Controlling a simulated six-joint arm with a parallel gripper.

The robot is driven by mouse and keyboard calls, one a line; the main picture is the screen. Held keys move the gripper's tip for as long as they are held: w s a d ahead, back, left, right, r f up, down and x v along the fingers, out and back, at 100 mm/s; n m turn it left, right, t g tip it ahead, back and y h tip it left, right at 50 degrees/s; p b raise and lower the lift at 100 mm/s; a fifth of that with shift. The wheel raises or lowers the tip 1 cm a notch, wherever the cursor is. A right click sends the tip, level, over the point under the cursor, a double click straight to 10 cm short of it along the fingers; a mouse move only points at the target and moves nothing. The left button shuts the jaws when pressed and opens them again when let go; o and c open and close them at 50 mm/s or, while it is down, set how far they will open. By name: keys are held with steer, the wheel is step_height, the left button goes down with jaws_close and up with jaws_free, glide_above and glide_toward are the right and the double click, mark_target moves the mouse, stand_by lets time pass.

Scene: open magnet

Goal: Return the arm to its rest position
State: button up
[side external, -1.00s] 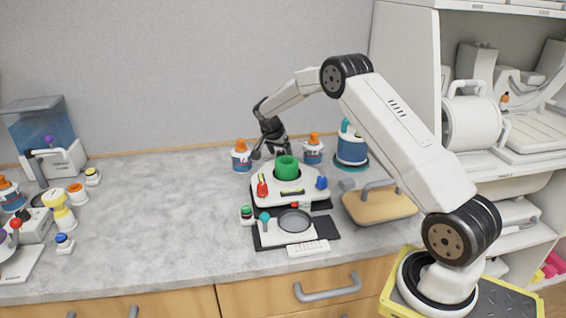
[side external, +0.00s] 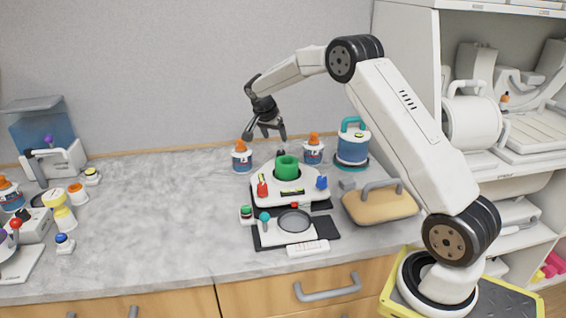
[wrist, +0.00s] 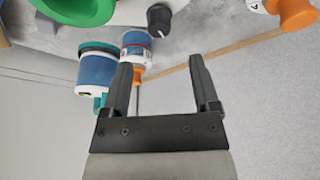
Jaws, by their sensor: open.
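My gripper (side external: 264,134) is open and empty in the side external view. It hangs in the air above the back of the counter, behind and above the white device with the green ring (side external: 287,167). In the wrist view my gripper (wrist: 160,80) shows two dark fingers spread apart with nothing between them; a bottle with an orange cap (wrist: 136,50) appears beyond the fingers. My arm is bent at the elbow, reaching left from its base at the lower right.
Orange-capped bottles (side external: 242,157) and (side external: 314,150) flank the device at the back. A blue container with a teal handle (side external: 352,145) and a tan case (side external: 380,205) stand to the right. White shelving (side external: 408,60) rises behind my arm. The counter's left middle is clear.

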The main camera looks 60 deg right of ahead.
steer(key=s+a+n+t+y, duration=0.1)
steer(key=s+a+n, duration=0.4)
steer(key=a, duration=0.3)
steer(key=s+a+n+t+y, duration=0.15)
steer(key=s+a+n, duration=0.25)
steer(key=a, duration=0.5)
steer(key=s+a+f+n+y, duration=0.1)
steer(key=s+a+n, duration=0.3)
steer(key=s, duration=0.4)
steer(key=s+a+f+n+y, duration=0.1)
steer(key=s+a+n, duration=0.2)
steer(key=s+a, duration=0.2)
steer(key=s, duration=0.2)
steer(key=shift+s+a+f+n, duration=0.2)
steer(key=shift+s+f+n, duration=0.15)
steer(key=shift+s+n, duration=0.05)
steer(key=shift+w, duration=0.1)
steer(key=w+d+r, duration=0.8)
steer(key=w, duration=0.3)
steer(key=w+d+r, duration=0.8)
steer(key=w+d, duration=0.1)
steer(key=w, duration=0.2)
steer(key=shift+w+d+r, duration=0.15)
steer(key=shift+w+d, duration=0.05)
steer(key=shift+d, duration=0.1)
stand_by(0.4)
